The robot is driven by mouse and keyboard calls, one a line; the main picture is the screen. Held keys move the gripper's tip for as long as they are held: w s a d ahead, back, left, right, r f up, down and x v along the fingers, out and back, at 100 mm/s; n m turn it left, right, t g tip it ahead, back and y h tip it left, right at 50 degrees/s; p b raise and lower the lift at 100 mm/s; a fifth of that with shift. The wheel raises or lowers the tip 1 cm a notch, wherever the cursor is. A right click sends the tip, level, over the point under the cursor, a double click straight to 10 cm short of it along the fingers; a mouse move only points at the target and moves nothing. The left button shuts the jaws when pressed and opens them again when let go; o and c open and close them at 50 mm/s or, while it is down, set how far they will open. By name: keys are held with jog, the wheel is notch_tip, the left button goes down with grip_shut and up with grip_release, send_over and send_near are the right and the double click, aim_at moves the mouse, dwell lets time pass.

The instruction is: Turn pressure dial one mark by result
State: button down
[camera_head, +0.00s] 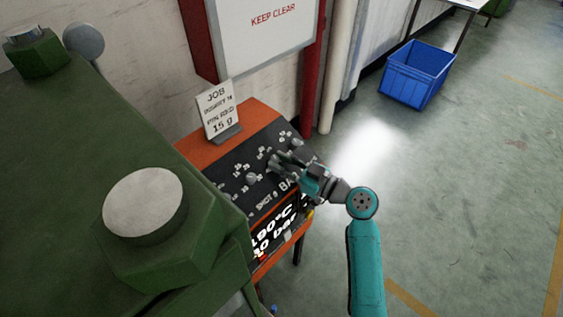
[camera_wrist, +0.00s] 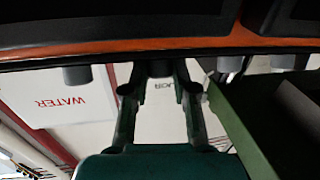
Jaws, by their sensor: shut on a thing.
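The control panel (camera_head: 236,165) is a dark sloped face on an orange cabinet (camera_head: 258,114). My gripper (camera_head: 279,163) is at the panel's right part, shut on a dial beside a label starting "BA", which I take as the pressure dial. The fingers hide most of that dial. In the wrist view my gripper (camera_wrist: 159,78) closes on a dark knob (camera_wrist: 158,68) below the panel edge. A grey dial (camera_head: 251,179) stands free to the left, near "SHOT g". A display (camera_head: 272,232) shows a temperature in °C and a bar value, partly cut off.
A job card (camera_head: 217,110) reading 15 g stands on the cabinet. A large green machine (camera_head: 90,130) fills the left. A "KEEP CLEAR" board (camera_head: 265,35) hangs behind. A blue crate (camera_head: 416,75) sits on the floor. Floor at right is open.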

jog(key=m+t+h, duration=0.1)
jog(key=m+t, duration=0.1)
jog(key=m+h, duration=0.1)
jog(key=shift+s+a+m+t+h, duration=0.25)
jog(key=shift+a+m+t+h, duration=0.05)
jog(key=shift+t, duration=0.1)
jog(key=shift+f+m+t+h, duration=0.1)
jog(key=shift+m+t+h, duration=0.75)
jog(key=shift+m, duration=0.35)
jog(key=shift+h, duration=0.25)
jog(key=c, duration=0.9)
grip_release()
jog(key=shift+s, duration=0.1)
jog(key=v, duration=1.2)
